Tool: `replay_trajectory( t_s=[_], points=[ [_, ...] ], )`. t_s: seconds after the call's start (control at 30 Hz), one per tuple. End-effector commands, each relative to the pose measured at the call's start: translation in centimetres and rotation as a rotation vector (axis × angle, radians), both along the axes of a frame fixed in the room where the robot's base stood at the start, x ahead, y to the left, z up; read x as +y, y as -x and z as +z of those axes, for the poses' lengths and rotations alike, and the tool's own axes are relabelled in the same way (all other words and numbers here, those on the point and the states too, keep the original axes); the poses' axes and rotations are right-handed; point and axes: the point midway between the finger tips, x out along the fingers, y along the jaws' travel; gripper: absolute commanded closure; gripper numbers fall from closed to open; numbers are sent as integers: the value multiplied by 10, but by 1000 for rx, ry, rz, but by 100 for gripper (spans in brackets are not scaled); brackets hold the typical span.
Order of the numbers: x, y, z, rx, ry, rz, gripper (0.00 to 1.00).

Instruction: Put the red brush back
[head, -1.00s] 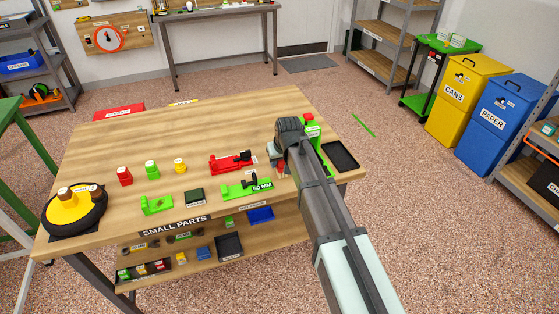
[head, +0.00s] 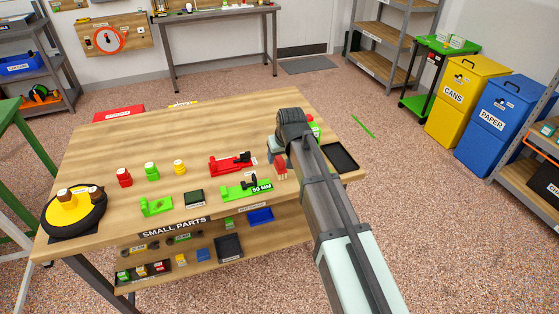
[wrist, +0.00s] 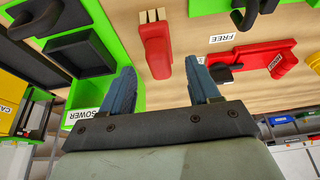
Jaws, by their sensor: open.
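The red brush (wrist: 156,47), a red block with a tan-tipped end, lies on the wooden bench in the wrist view. In the head view the red brush (head: 281,171) shows beside my arm near the bench's front right. My gripper (wrist: 161,88) is open, with its two blue fingers apart and nothing between them. The brush is just beyond the fingertips, roughly in line with the gap; I cannot tell whether they touch. In the head view my gripper (head: 273,153) is partly hidden by my own arm.
A red fixture (head: 228,166) with a black part and a green fixture (head: 240,191) stand left of the brush. A black tray (head: 341,157) lies at the right edge. Small red (head: 124,178), green (head: 152,171) and yellow (head: 180,167) items stand at left.

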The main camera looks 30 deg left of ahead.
Motion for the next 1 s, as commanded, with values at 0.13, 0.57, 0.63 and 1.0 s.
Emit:
replay_trajectory(
  t_s=[0.13, 0.57, 0.63, 1.0],
  points=[
    [-8, 8, 24, -1, -1, 0, 39],
    [-19, 19, 66, 0, 0, 0, 39],
    [-20, 20, 68, 0, 0, 0, 39],
    [-21, 20, 69, 0, 0, -1, 39]
  ],
)
